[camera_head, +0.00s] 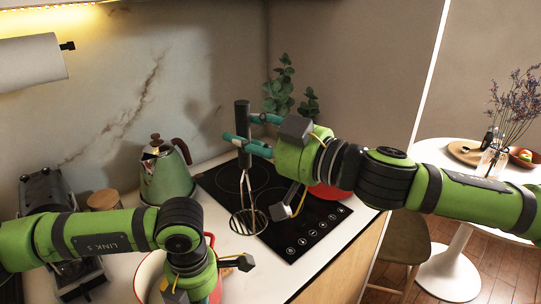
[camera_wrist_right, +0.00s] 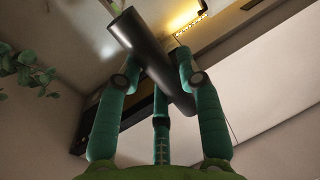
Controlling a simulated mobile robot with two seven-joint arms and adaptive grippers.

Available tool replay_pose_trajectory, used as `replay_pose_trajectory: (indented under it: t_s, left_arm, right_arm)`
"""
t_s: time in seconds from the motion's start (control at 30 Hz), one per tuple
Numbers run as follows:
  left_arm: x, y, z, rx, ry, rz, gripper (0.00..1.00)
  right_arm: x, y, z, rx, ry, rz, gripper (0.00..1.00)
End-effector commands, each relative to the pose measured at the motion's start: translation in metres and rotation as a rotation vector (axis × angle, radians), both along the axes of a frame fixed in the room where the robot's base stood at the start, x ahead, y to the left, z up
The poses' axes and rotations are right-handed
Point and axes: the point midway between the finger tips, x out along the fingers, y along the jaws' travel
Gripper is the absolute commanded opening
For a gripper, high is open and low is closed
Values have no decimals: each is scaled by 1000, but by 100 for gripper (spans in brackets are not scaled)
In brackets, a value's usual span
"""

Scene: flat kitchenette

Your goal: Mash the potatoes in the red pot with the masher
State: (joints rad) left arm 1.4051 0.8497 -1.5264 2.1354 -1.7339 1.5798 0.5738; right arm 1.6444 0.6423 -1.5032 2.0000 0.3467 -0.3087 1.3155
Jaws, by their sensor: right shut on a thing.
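The masher (camera_head: 243,122) has a dark handle and a wire head. My right gripper (camera_head: 245,143) is shut on its handle and holds it upright, with the head above the black cooktop. In the right wrist view, the dark handle (camera_wrist_right: 150,62) lies between the teal fingers. The red pot (camera_head: 140,285) is at the bottom of the head view, mostly hidden by my left arm. Its inside looks pale; I cannot make out potatoes. My left gripper (camera_head: 213,289) points down over the pot's right side, its fingertips hidden or cut off.
The black cooktop (camera_head: 318,232) lies right of the pot. A red item (camera_head: 328,191) sits on it, partly behind my right gripper. A green kettle (camera_head: 166,178) and a dark appliance (camera_head: 45,190) stand at left. A plant (camera_head: 283,92) is at the back.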

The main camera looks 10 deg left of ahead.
Motion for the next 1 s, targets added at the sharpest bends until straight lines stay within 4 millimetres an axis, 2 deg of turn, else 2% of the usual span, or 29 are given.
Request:
replay_pose_trajectory:
  t_s: [0.03,0.13,0.37,0.7,0.77,0.83,1.0]
  left_arm:
    - [1,0,1,0,-3,1,0]
    - [1,0,1,0,-3,1,0]
    - [1,0,1,0,-3,1,0]
    - [1,0,1,0,-3,0,0]
    - [1,0,1,0,-3,0,0]
    - [1,0,1,0,-3,0,0]
    - [1,0,1,0,-3,1,0]
  right_arm:
    - [-1,6,11,-4,-13,31,3]
    - [-4,21,25,-4,-15,107,3]
    - [-15,55,47,-1,-8,285,3]
    - [-41,132,69,13,7,660,3]
    - [-45,143,66,12,8,722,3]
    - [-50,153,52,12,10,797,3]
    - [-59,160,-4,11,8,951,3]
